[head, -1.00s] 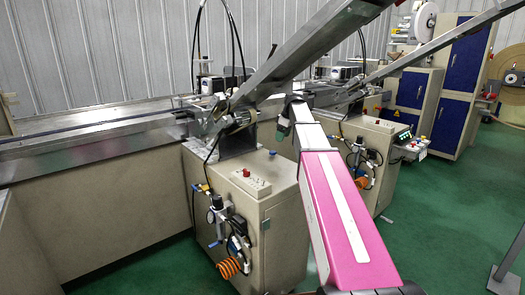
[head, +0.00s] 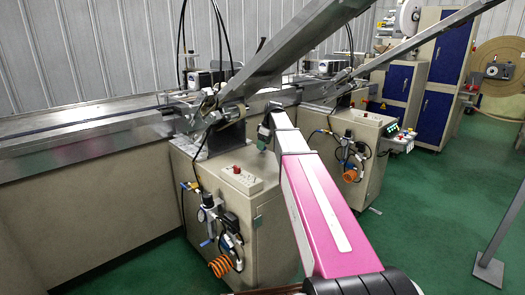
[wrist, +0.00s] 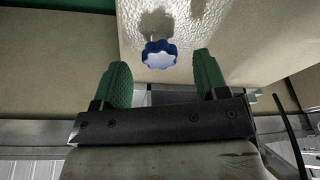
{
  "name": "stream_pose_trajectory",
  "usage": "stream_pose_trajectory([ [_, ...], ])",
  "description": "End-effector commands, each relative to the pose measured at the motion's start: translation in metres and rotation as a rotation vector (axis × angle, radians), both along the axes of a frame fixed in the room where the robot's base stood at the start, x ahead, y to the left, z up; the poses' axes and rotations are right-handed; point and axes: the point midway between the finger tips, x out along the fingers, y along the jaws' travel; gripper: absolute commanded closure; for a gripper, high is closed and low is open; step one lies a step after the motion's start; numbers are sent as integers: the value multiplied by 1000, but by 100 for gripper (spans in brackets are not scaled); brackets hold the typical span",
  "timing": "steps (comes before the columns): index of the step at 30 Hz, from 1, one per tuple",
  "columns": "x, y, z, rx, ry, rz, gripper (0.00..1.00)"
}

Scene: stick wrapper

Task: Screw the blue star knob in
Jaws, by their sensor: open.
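The blue star knob (wrist: 159,54) shows in the wrist view with a white centre. It sits on a thin stem against a pale textured panel (wrist: 200,30). My gripper (wrist: 163,80) is open, with one green finger on each side of the picture's middle. The knob appears between and just beyond the fingertips, with clear gaps and no visible contact. In the head view my gripper (head: 263,138) is small, at the far end of my pink and white arm, by the near machine cabinet. I cannot make out the knob there.
The beige machine cabinet (head: 265,225) carries a button box (head: 237,178), a regulator and an orange coiled hose (head: 221,265). A long sloping metal chute (head: 300,45) hangs above my arm. Green floor (head: 420,220) is open on the right, with a metal post stand (head: 488,268).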

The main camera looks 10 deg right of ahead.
Motion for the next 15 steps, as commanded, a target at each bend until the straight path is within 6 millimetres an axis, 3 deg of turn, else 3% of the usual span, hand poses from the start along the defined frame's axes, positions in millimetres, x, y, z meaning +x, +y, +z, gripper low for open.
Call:
stream_pose_trajectory([
  [5, 4, 6, -23, 0, 1, 0, 33],
  [12, 4, 7, -27, 0, 0, 0, 33],
  [13, 4, 7, -27, 0, 0, 0, 36],
  [15, 4, 7, -26, 0, 0, 0, 59],
])
